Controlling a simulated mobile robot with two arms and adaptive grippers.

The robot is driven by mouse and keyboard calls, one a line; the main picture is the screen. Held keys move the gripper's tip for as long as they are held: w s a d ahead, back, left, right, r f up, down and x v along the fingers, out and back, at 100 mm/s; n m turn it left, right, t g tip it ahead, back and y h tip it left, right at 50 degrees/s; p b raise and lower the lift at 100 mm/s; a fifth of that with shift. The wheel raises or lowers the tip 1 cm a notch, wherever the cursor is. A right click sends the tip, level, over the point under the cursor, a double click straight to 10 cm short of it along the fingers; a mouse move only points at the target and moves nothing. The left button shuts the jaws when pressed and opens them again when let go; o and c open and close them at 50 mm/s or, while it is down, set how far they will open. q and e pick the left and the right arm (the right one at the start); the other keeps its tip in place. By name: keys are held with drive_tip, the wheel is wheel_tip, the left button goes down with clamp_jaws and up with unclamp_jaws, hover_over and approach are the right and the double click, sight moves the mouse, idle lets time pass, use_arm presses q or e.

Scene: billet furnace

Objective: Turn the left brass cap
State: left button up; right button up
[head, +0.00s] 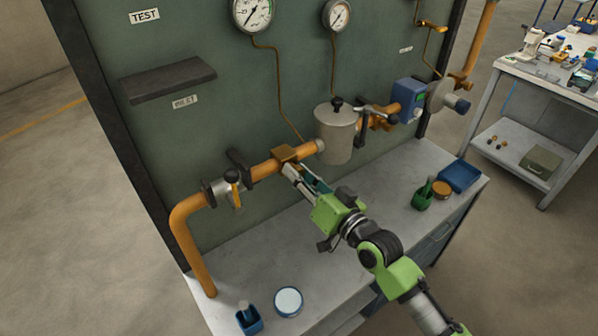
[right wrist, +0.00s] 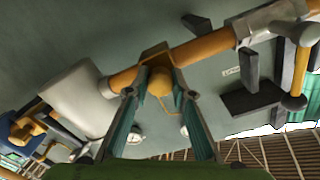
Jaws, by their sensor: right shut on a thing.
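The left brass cap (right wrist: 160,82) is a rounded brass piece on the front of a square brass block (head: 285,153) on the orange pipe. My right gripper (head: 293,172) reaches up to it from the lower right in the head view. In the right wrist view the two fingers of this gripper (right wrist: 163,96) stand on either side of the cap, shut on it. In the head view the fingers hide the cap. My left gripper is not in view.
A grey cylindrical pot (head: 336,132) sits just right of the block, and a valve with an orange handle (head: 233,187) is to its left. Below is a grey bench (head: 250,276) with a blue cup (head: 249,319), a round tin (head: 289,301) and a blue tray (head: 460,175). Gauges hang above.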

drive_tip(key=m, duration=0.3)
drive_tip(key=shift+m+p, duration=0.3)
drive_tip(key=shift+m, duration=0.1)
drive_tip(key=m, duration=0.3)
drive_tip(key=shift+m, duration=0.3)
drive_tip(key=m+p, duration=0.1)
drive_tip(key=m, duration=0.5)
drive_tip(key=shift+p, duration=0.3)
drive_tip(key=shift+m, duration=0.3)
drive_tip(key=o, duration=1.1)
drive_tip(key=shift+f, duration=0.1)
drive_tip(key=shift+o, duration=0.2)
drive_tip(key=shift+d, duration=0.1)
drive_tip(key=v, duration=1.1)
drive_tip(key=shift+s+d, duration=0.2)
drive_tip(key=shift+s, duration=0.15)
